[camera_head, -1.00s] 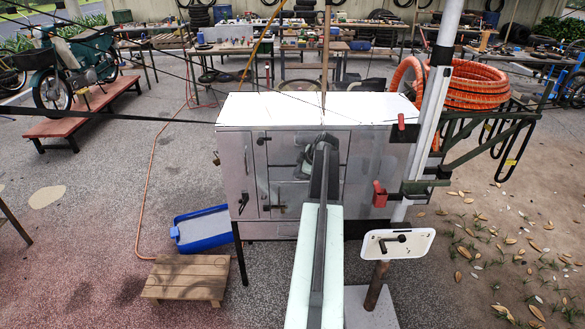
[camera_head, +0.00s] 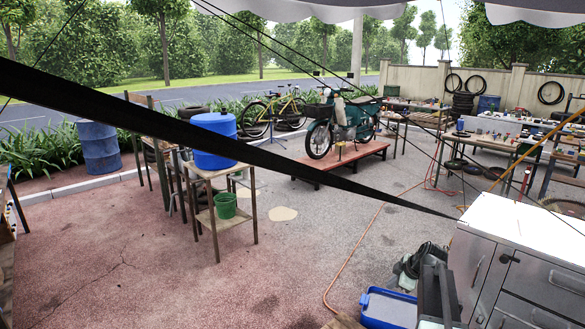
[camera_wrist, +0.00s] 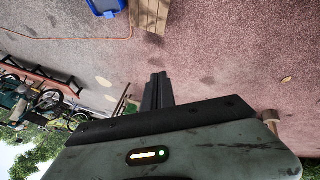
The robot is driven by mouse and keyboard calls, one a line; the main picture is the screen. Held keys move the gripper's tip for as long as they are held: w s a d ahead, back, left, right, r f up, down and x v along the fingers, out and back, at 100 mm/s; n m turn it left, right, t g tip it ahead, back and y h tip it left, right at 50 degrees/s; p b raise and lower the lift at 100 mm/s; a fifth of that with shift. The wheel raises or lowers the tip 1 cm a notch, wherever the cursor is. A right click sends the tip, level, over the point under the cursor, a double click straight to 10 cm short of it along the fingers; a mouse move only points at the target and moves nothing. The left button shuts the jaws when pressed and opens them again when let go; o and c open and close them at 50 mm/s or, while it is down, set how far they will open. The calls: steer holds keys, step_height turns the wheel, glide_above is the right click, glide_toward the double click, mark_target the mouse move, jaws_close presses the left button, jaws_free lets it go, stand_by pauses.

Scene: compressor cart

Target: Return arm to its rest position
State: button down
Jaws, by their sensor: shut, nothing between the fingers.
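My gripper (camera_wrist: 157,91) shows in the wrist view as two dark fingers lying together, with nothing between them. It points out over the open paved floor and touches nothing that I can see. In the head view a dark grey part of my arm stands at the lower right, in front of the grey metal cabinet (camera_head: 482,262) and beside the blue bin (camera_head: 388,308). I cannot make out the fingertips there.
In the wrist view the blue bin (camera_wrist: 105,6) and wooden pallet (camera_wrist: 150,14) lie at the top. In the head view a wooden stand (camera_head: 222,195) carries a blue drum (camera_head: 213,145); a motorbike (camera_head: 338,126) stands on a red platform (camera_head: 335,167).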

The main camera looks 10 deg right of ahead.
steer(key=s+a+f+m+g, duration=0.1)
steer(key=s+a, duration=0.2)
steer(key=a, duration=0.7)
steer(key=s+a+f+g, duration=0.15)
steer(key=s+a, duration=0.25)
steer(key=a, duration=0.6)
steer(key=s+a+m+g, duration=0.1)
steer(key=s+a, duration=0.2)
steer(key=a, duration=0.7)
steer(key=s+d+f+m+g+h, duration=0.1)
steer(key=s+m+g+h, duration=0.1)
steer(key=s+m, duration=0.7)
steer(key=shift+d+m, duration=0.3)
steer(key=shift+m, duration=0.3)
